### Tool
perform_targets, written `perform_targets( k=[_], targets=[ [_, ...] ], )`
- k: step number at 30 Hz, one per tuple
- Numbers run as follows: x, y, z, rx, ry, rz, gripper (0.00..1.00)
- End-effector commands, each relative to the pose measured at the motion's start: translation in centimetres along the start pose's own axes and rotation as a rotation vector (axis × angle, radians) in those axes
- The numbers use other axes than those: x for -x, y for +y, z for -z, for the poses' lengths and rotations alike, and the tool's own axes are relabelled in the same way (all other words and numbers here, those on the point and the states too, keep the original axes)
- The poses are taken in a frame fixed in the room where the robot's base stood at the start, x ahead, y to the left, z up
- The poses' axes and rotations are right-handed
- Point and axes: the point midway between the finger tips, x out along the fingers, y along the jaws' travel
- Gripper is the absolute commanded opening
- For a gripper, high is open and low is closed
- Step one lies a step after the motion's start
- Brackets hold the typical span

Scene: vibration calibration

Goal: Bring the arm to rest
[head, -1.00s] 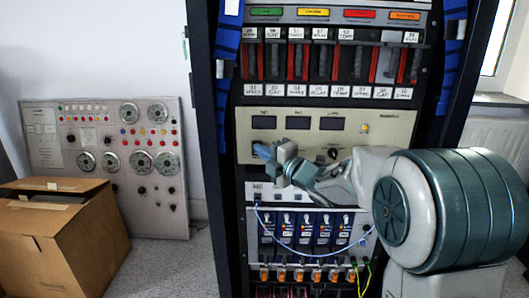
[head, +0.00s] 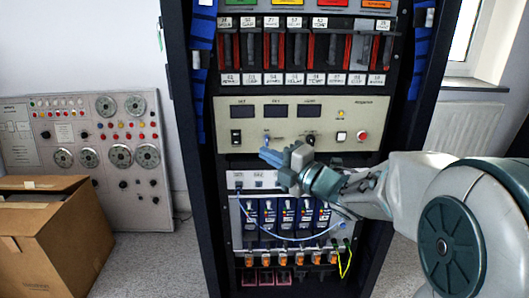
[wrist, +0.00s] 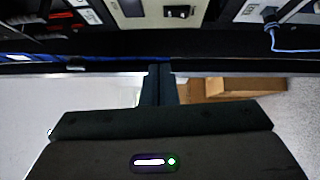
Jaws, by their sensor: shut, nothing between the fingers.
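My gripper (head: 270,156) is shut and empty. In the head view it reaches left from my arm, in front of the equipment rack (head: 203,215). Its blue-grey fingertips appear just below the cream regulator panel (head: 350,108) and above the row of blue modules. A small gap or contact with the rack cannot be told from this angle. In the wrist view the closed fingers (wrist: 160,72) stand together at the centre, with nothing between them. Part of the rack front is hidden behind my gripper and arm.
A blue cable (head: 262,235) and a yellow-green wire (head: 345,260) hang on the rack's lower front. A cardboard box (head: 60,235) stands on the floor at left, before a grey dial panel (head: 75,115). Open floor lies between box and rack. A radiator (head: 465,128) is at right.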

Motion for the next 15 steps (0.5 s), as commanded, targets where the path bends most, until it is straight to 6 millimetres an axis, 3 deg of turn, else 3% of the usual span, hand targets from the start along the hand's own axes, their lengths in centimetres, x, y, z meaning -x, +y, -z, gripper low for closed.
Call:
perform_targets(
  k=[8, 15],
  targets=[
    [0.0, 0.5, -0.2, -0.008, -0.015, 0.005, 0.00],
    [1.3, 5.0, -3.4, -0.172, -0.243, 0.088, 0.00]
  ],
)
